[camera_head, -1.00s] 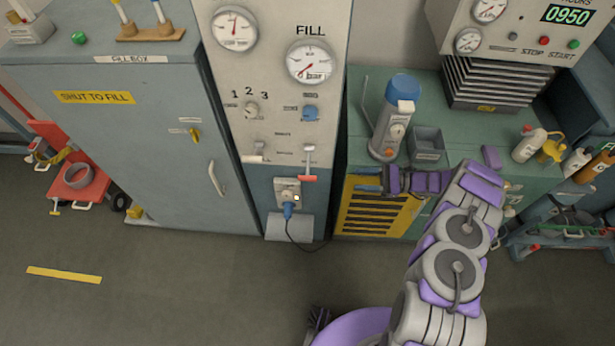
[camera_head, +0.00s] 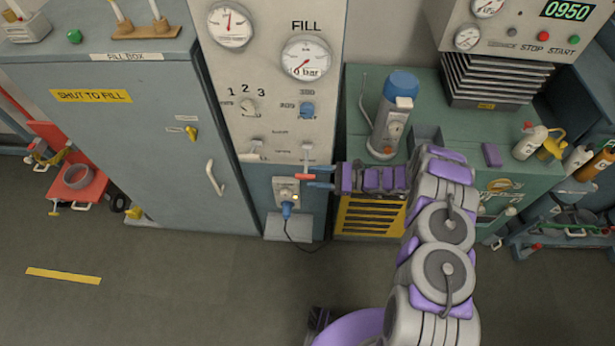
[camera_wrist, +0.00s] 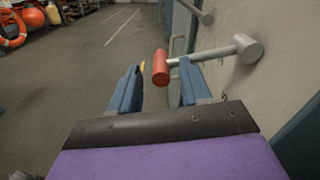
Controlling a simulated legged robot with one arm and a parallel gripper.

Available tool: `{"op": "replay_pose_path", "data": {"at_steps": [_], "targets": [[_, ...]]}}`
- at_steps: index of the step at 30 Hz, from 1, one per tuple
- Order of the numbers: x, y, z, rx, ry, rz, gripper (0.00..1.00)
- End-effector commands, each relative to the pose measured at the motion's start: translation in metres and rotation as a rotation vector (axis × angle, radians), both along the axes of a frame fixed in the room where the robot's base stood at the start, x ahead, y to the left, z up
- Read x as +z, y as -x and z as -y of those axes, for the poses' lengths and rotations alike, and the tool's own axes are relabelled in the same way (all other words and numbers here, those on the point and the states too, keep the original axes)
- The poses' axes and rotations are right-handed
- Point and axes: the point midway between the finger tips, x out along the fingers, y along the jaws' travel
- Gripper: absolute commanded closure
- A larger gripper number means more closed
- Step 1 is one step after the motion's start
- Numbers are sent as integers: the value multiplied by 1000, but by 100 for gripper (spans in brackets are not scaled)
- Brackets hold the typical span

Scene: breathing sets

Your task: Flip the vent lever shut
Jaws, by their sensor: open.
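A lever with a grey arm and a red end (camera_head: 305,176) hangs below the gauges on the fill panel; its label is too small to read. A second lever with a pale end (camera_head: 250,157) is to its left. My gripper (camera_head: 319,176) is open just right of the red end, its blue fingers pointing left. In the wrist view, the red end (camera_wrist: 160,68) appears between the tips of the open gripper (camera_wrist: 158,76), with the grey arm reaching right to its pivot on the panel. I cannot tell whether a finger touches it.
A blue plug (camera_head: 287,209) with a black cable sits in a socket below the lever. A grey cabinet (camera_head: 130,150) stands left. A green bench (camera_head: 455,125) with a blue-capped cylinder (camera_head: 393,115) stands right. The floor in front is mostly clear.

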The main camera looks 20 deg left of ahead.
Motion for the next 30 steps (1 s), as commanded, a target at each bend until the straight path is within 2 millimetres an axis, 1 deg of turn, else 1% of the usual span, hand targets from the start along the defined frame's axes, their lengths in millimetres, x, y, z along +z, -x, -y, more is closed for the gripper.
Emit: {"op": "replay_pose_path", "data": {"at_steps": [1, 3, 6, 10, 18, 30], "targets": [[0, 3, -8, 2, 0, -1, 54], [-1, 4, -17, 2, -1, 0, 54], [0, 6, -26, 2, -2, 1, 54], [0, 7, -31, 1, -2, 2, 54], [1, 7, -28, 0, -4, 1, 54], [0, 7, -31, 0, -2, 1, 92]]}}
